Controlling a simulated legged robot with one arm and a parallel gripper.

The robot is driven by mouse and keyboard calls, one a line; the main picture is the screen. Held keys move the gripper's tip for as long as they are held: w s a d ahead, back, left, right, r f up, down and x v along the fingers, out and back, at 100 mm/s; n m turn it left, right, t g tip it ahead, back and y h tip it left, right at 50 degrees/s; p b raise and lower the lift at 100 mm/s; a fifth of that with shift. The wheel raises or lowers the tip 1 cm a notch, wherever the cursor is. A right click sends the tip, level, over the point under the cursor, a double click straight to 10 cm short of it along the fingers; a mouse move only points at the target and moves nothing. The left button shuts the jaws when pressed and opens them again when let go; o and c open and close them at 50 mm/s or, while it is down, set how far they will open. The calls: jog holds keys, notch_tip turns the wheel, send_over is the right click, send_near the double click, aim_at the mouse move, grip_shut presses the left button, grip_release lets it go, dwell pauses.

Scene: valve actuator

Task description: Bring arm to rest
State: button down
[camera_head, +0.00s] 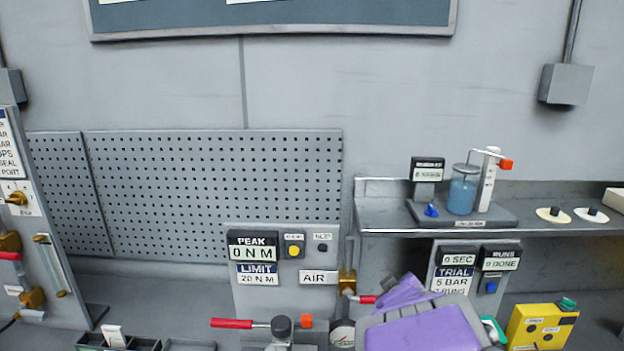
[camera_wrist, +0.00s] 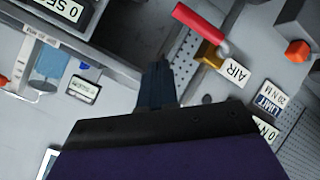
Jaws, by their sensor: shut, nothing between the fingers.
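My gripper (camera_wrist: 158,70) shows in the wrist view as dark fingers pressed together, with nothing between them. The purple and grey end of my arm (camera_head: 420,325) is at the bottom of the head view, right of the middle; its fingers cannot be made out there. The arm end is in front of the bench, just right of the red-handled brass air valve (camera_head: 348,284). In the wrist view the valve's red handle (camera_wrist: 200,30) is to the right of the fingers, apart from them.
A torque panel reading 0 N M (camera_head: 254,248) stands left of my arm, with a red lever (camera_head: 232,323) below. A trial panel (camera_head: 455,278) and yellow box (camera_head: 540,326) stand to the right. A shelf (camera_head: 385,215) carries a blue jar (camera_head: 462,192). A pegboard (camera_head: 215,195) is behind.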

jog(key=s+d+f+m+g+h+b, duration=0.1)
jog(key=s+d+f+m+g, duration=0.15)
jog(key=s, duration=0.55)
jog(key=s+d+f+m+g+b, duration=0.1)
jog(key=s+f+m+g, duration=0.25)
jog(key=s, duration=0.55)
jog(key=s+a+f+g+y, duration=0.1)
jog(key=s+a+g, duration=0.3)
jog(key=s, duration=0.8)
jog(key=s+a+f+g+y+b, duration=0.1)
jog(key=s+a+g, duration=0.3)
jog(key=s, duration=0.9)
jog(key=shift+a+f+m+y, duration=0.2)
jog(key=shift+f+m+y, duration=0.2)
jog(key=shift+f+y, duration=0.35)
